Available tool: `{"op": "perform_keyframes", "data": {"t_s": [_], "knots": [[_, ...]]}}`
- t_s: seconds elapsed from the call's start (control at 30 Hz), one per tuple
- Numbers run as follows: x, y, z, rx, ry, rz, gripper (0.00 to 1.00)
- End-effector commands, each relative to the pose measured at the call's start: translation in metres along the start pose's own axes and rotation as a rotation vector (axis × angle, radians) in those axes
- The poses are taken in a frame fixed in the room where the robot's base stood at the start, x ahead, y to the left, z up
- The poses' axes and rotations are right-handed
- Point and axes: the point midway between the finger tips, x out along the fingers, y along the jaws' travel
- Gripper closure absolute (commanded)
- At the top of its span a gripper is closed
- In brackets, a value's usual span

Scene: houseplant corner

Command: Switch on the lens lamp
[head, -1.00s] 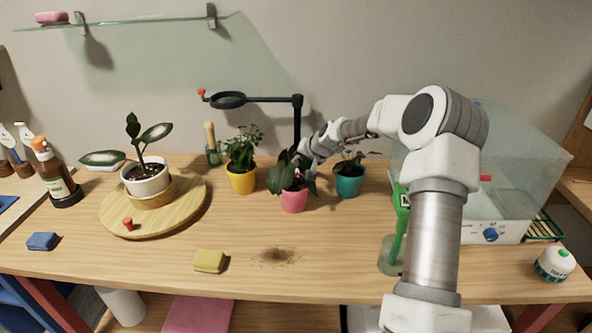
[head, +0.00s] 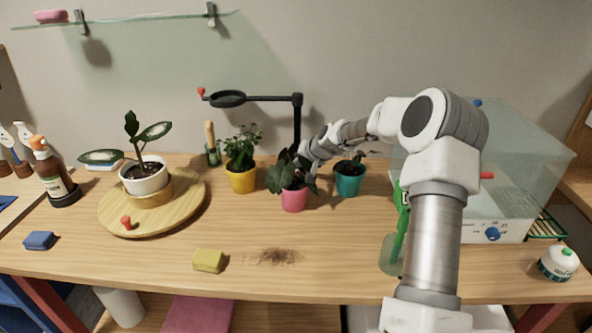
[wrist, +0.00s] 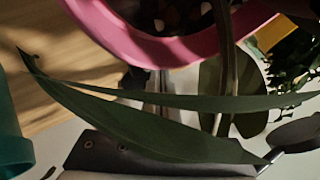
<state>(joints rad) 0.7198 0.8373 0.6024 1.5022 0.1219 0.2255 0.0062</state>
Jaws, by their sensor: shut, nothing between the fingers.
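The lens lamp is black, with a dark ring head (head: 228,99) on a horizontal arm and an upright post (head: 297,122) behind the pots. A small red knob (head: 201,92) sits at the ring's outer end. No glow shows at the ring. My gripper (head: 307,168) is shut and empty, low by the post, among the leaves of the plant in the pink pot (head: 293,200); its fingertips are mostly hidden. In the wrist view, long leaves and the pink pot (wrist: 170,48) fill the foreground, and a dark disc, apparently the ring head (wrist: 296,133), shows at right.
A yellow pot (head: 242,181) and a teal pot (head: 348,180) flank the pink one. A glass case (head: 520,150) and green bottle (head: 396,235) stand right. A round wooden board (head: 120,218) bears a white pot. A yellow sponge (head: 208,261) and soil patch (head: 275,257) lie in front.

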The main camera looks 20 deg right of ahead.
Motion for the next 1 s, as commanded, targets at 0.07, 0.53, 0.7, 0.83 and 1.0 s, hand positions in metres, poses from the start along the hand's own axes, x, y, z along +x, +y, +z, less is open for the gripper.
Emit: {"op": "perform_keyframes", "data": {"t_s": [0.07, 0.53, 0.7, 0.83, 1.0], "knots": [[0.001, 0.001, 0.001, 0.000, 0.000, 0.000, 1.00], [-0.005, -0.004, -0.004, 0.000, 0.000, 0.000, 1.00], [-0.008, -0.006, -0.006, 0.000, 0.000, 0.000, 1.00], [-0.008, -0.006, -0.005, 0.000, 0.000, 0.000, 1.00], [-0.010, -0.007, -0.007, 0.000, 0.000, 0.000, 1.00]]}}
